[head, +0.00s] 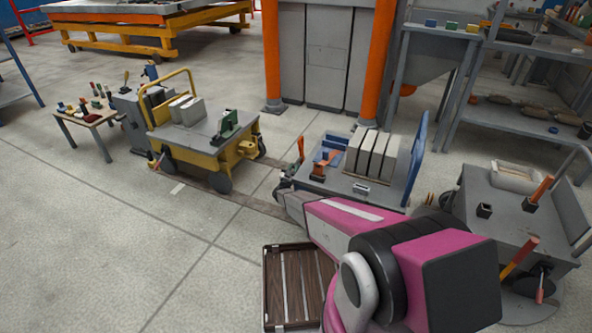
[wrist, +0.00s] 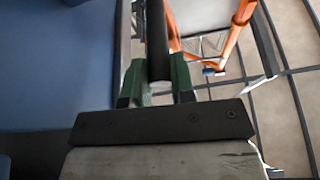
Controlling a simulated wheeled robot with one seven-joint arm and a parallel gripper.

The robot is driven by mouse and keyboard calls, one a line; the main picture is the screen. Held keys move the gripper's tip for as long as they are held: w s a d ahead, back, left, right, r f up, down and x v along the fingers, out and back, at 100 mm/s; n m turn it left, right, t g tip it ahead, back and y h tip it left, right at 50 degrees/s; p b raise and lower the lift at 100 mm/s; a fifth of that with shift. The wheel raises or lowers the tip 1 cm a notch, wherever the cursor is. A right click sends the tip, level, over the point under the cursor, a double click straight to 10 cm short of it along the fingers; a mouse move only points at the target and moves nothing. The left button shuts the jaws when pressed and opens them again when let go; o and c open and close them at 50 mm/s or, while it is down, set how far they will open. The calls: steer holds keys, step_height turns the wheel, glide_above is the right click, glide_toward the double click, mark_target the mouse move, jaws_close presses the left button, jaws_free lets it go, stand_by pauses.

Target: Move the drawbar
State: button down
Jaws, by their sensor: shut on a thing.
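In the wrist view my gripper (wrist: 156,82) has its green fingers shut on a dark round bar (wrist: 157,35), apparently the drawbar. The bar runs away from the palm between the fingers, and its far end is out of frame. In the head view my magenta arm reaches to the front left corner of a grey cart (head: 345,188). My fingers and the held bar are too small and covered there to make out clearly. A red grip (head: 300,148) stands upright just beyond that corner; I cannot tell whether it belongs to the held bar.
The cart carries grey panels (head: 372,152) and a blue end frame (head: 416,148). A yellow trolley (head: 205,150) stands left of it. A slatted crate (head: 277,290) lies on the floor beside my arm. Another grey cart (head: 500,225) stands right.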

steer(key=w+a+f+n+y, duration=0.1)
steer(key=a+f+n+y, duration=0.1)
steer(key=n, duration=0.8)
steer(key=w+a+f+n+y, duration=0.2)
steer(key=a+f+n+y, duration=0.1)
steer(key=n+y, duration=0.4)
steer(key=shift+a+f+n, duration=0.35)
steer(key=shift+f+n, duration=0.35)
steer(key=shift+n, duration=1)
steer(key=c, duration=1)
jaws_free()
steer(key=shift+o, duration=0.2)
steer(key=s+a+r, duration=0.7)
steer(key=a+r, duration=0.2)
steer(key=r, duration=0.2)
steer(key=shift+s, duration=0.15)
